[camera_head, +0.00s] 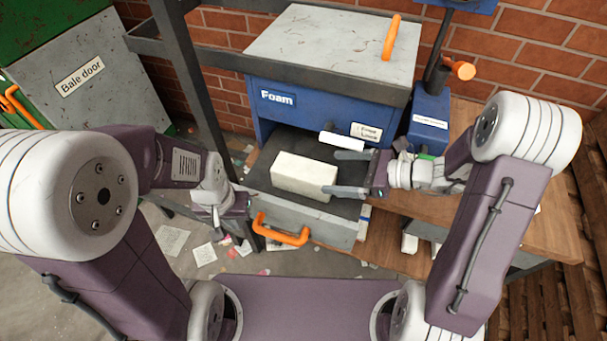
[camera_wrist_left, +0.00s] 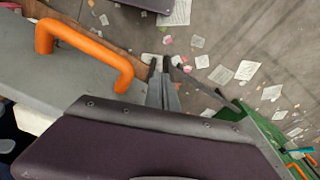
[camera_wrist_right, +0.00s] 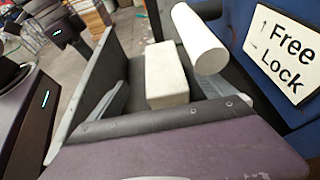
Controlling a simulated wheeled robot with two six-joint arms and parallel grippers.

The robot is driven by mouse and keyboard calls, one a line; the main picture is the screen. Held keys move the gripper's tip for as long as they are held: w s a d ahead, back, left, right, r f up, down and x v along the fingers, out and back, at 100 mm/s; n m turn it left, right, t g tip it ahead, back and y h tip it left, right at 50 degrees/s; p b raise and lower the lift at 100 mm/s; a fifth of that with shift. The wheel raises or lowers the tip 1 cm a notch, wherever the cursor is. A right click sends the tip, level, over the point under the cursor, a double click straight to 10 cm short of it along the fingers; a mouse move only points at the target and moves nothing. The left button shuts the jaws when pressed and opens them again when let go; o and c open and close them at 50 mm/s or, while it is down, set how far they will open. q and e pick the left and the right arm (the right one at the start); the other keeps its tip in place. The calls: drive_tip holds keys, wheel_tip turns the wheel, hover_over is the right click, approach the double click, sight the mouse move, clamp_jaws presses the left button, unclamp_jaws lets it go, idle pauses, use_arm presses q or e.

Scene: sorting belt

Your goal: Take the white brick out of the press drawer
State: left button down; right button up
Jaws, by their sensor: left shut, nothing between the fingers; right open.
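The white brick (camera_head: 303,176) lies in the open press drawer (camera_head: 335,231), on its dark floor. My right gripper (camera_head: 331,173) is open at the brick's right end. In the right wrist view the brick (camera_wrist_right: 166,78) stands ahead between the two spread fingers, and I cannot tell whether they touch it. My left gripper (camera_head: 216,232) is shut and empty, left of the drawer and its orange handle (camera_head: 281,232). In the left wrist view its fingertips (camera_wrist_left: 160,66) are together over the floor, with the orange handle (camera_wrist_left: 88,48) to the left.
The blue press (camera_head: 300,105) marked "Foam" stands behind the drawer. A white cylindrical lever (camera_head: 341,141) sticks out beside the "Free Lock" label (camera_wrist_right: 283,50), close to my right gripper. A wooden bench (camera_head: 470,215) is on the right. Paper scraps (camera_head: 204,254) litter the floor.

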sight(309, 170)
drive_tip(key=x, duration=0.5)
drive_tip(key=shift+w+a+f, duration=0.15)
drive_tip(key=shift+w+f, duration=0.1)
drive_tip(key=shift+w, duration=0.1)
drive_tip(key=shift+s, duration=0.1)
drive_tip(key=x, duration=0.5)
drive_tip(key=shift+b, duration=0.4)
drive_tip(key=c, duration=1.8)
